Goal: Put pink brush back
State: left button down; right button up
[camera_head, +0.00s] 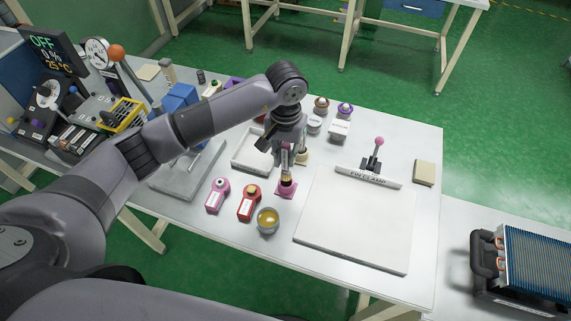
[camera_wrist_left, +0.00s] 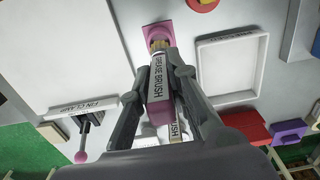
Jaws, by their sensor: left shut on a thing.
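The pink brush (camera_wrist_left: 158,85) has a white label reading "GREASE BRUSH" and a pink end. My left gripper (camera_head: 287,163) is shut on its handle, and the gripper's fingers (camera_wrist_left: 155,95) show on both sides of it in the left wrist view. The brush is about upright, with its bristle end at the pink holder (camera_head: 286,190). The holder also shows in the left wrist view (camera_wrist_left: 157,33). The brush tip overlaps the holder's opening; I cannot tell how deep it sits. My right gripper is not in view.
A red-based dispenser (camera_head: 249,202), a pink-based one (camera_head: 217,195) and a metal bowl (camera_head: 268,220) stand in front and to the left. A white tray (camera_head: 240,163) lies left; the fin clamp board (camera_head: 352,235) lies right.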

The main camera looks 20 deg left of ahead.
aim_at(286, 169)
pick_arm(q)
notch_tip(286, 169, down, 2)
jog(key=shift+f, duration=0.1)
notch_tip(286, 169, down, 4)
jog(key=shift+r+p, duration=0.2)
jog(key=shift+p, duration=0.4)
jog(key=shift+f+b, duration=0.2)
jog(key=shift+b, duration=0.1)
jog(key=c, duration=1.5)
grip_release()
jog(key=shift+r, duration=0.1)
jog(key=shift+c, duration=0.2)
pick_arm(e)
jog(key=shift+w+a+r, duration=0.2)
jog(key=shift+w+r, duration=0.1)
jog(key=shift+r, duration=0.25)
